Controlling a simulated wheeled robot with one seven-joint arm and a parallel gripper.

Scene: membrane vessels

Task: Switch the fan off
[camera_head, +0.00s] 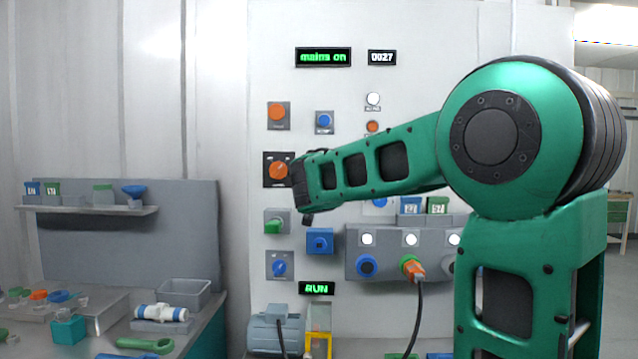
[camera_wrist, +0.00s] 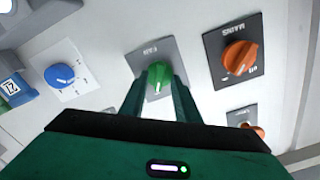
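The fan switch is a green knob (camera_wrist: 159,76) on a grey plate marked FAN, seen upside down in the wrist view. It also shows in the head view (camera_head: 274,224), on the left column of the white panel. My gripper (camera_wrist: 159,92) is open, its two green fingers apart, one on each side of the knob's near end. I cannot tell whether they touch it. In the head view, my arm's end (camera_head: 301,186) is near the panel and its fingers are hard to make out. A lit sign (camera_head: 317,288) reads RUN in green.
The orange MAINS knob (camera_wrist: 240,57) is close beside the fan plate; it also shows in the head view (camera_head: 279,170). A blue knob (camera_wrist: 60,75) is on the other side. An orange plug (camera_head: 413,270) with a black cable sits in the grey socket box (camera_head: 385,240).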

